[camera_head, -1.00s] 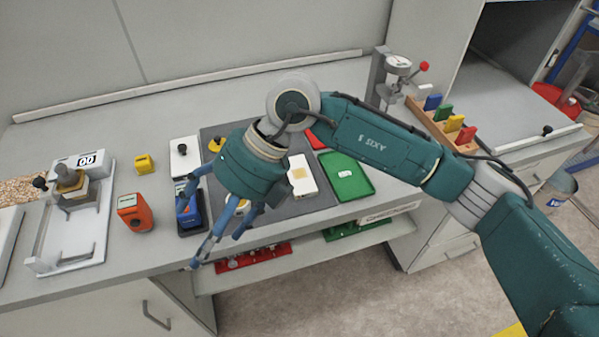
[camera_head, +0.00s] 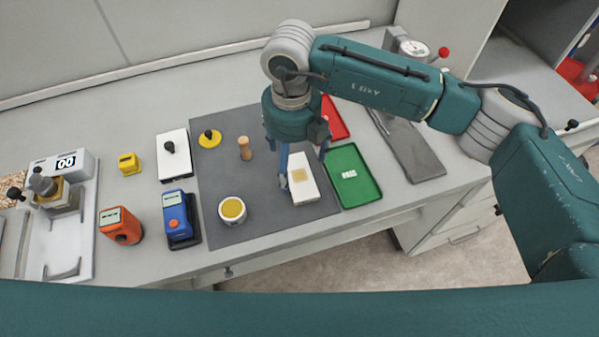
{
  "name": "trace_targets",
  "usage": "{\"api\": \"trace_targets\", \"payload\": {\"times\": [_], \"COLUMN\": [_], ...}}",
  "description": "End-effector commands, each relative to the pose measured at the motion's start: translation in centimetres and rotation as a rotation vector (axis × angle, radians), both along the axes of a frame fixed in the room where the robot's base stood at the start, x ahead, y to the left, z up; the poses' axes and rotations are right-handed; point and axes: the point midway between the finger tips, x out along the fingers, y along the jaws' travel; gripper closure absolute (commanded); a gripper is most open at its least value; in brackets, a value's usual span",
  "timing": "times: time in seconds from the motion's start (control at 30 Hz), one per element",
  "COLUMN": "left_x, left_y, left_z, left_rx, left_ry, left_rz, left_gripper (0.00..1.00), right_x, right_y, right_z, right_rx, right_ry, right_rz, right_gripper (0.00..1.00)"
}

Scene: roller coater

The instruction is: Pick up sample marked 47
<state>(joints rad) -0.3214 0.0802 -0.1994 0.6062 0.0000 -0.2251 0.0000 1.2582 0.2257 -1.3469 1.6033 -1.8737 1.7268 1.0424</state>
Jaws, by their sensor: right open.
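My right gripper (camera_head: 303,170) points down over the grey mat (camera_head: 217,170), its blue fingers apart. They are at or just above a white block (camera_head: 304,192) with a tan square patch on its top. I cannot tell whether the fingers touch it. A green tray (camera_head: 371,195) beside the mat holds a small white piece (camera_head: 348,173) with marks too small to read. A red tray (camera_head: 335,118) is partly hidden behind the gripper. I cannot read a 47 anywhere. My left gripper is not in view.
On the mat are a round yellow-topped tin (camera_head: 232,210), a wooden peg (camera_head: 245,148) and a yellow knobbed disc (camera_head: 209,139). Left are blue (camera_head: 178,215) and orange (camera_head: 120,226) devices, a white knobbed box (camera_head: 173,160) and a machine reading 00 (camera_head: 66,163). A dial gauge (camera_head: 413,49) stands behind.

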Motion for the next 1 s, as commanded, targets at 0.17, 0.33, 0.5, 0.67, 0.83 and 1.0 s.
{"api": "trace_targets", "payload": {"times": [0.17, 0.33, 0.5, 0.67, 0.83, 1.0], "left_x": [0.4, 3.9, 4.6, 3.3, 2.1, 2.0], "left_y": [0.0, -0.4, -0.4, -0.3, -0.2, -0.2], "left_z": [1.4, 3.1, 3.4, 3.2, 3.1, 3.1], "left_rx": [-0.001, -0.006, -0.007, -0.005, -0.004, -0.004], "left_ry": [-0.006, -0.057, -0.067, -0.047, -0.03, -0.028], "left_rz": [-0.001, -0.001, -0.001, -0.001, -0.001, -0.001], "left_gripper": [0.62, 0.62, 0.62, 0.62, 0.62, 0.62], "right_x": [-0.1, -0.1, 0.0, 0.0, 0.0, 0.0], "right_y": [-0.1, -0.1, -0.1, -0.1, -0.1, -0.1], "right_z": [-1.3, -4.0, -5.4, -5.6, -5.5, -5.5], "right_rx": [0.0, 0.0, 0.001, 0.001, 0.001, 0.001], "right_ry": [0.003, 0.003, 0.0, -0.001, -0.001, -0.001], "right_rz": [0.0, -0.001, 0.001, 0.001, 0.001, 0.001], "right_gripper": [0.11, 0.11, 0.11, 0.11, 0.35, 0.6]}}
